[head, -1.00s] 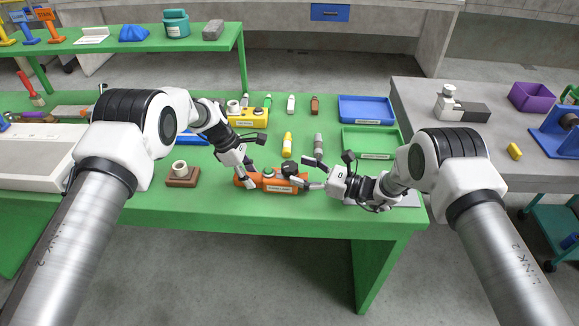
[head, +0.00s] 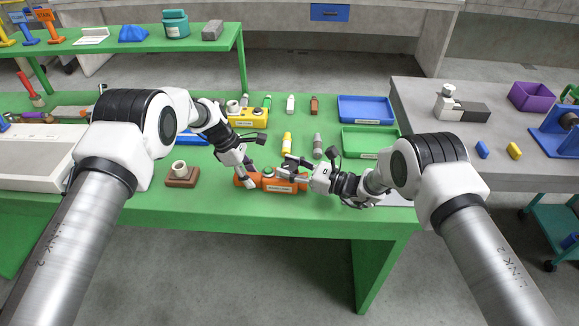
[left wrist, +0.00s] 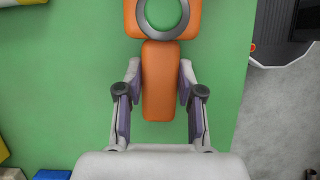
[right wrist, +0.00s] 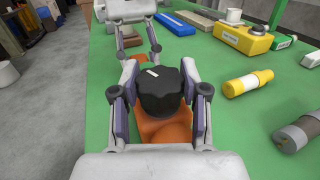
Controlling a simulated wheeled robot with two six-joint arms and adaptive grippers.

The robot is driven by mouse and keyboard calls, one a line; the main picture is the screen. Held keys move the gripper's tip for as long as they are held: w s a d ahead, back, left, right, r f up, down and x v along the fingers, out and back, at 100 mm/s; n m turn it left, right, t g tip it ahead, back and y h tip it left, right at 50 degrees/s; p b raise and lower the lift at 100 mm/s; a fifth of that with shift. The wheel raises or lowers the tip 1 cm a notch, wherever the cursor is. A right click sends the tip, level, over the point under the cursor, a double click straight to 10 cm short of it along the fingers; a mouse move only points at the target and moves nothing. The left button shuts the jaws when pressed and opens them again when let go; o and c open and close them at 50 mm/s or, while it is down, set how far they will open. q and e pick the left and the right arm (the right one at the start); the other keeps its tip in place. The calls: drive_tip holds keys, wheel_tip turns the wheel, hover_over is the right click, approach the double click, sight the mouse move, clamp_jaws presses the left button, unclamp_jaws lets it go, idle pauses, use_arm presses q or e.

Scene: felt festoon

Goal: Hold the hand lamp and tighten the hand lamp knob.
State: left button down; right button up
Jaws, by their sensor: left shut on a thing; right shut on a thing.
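The orange hand lamp (head: 284,188) lies on the green table near its front edge. My left gripper (head: 244,178) is shut on its left part. In the left wrist view the orange handle (left wrist: 158,85) sits between the fingers, with a grey ring (left wrist: 167,14) beyond it. My right gripper (head: 291,168) is over the lamp's right part. In the right wrist view its fingers are shut on the black hand lamp knob (right wrist: 160,92), which has a small pale mark on top. The fingers partly hide the lamp body under the knob.
A yellow box (head: 248,119), a green tray (head: 369,142) and a blue tray (head: 365,110) lie farther back. A brown block with a ring (head: 182,175) is left of the lamp.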

drive_tip(key=shift+a+m+t, duration=0.1)
drive_tip(key=shift+m+t, duration=0.2)
drive_tip(key=shift+t, duration=0.3)
use_arm(q)
drive_tip(key=shift+d, duration=0.1)
use_arm(e)
drive_tip(key=m+t+h, duration=0.3)
drive_tip(key=t, duration=0.1)
drive_tip(key=shift+m+t+h, duration=0.9)
drive_tip(key=shift+t+h, duration=0.1)
drive_tip(key=o, duration=1.2)
drive_tip(key=shift+c, duration=0.2)
drive_tip(key=v, duration=1.2)
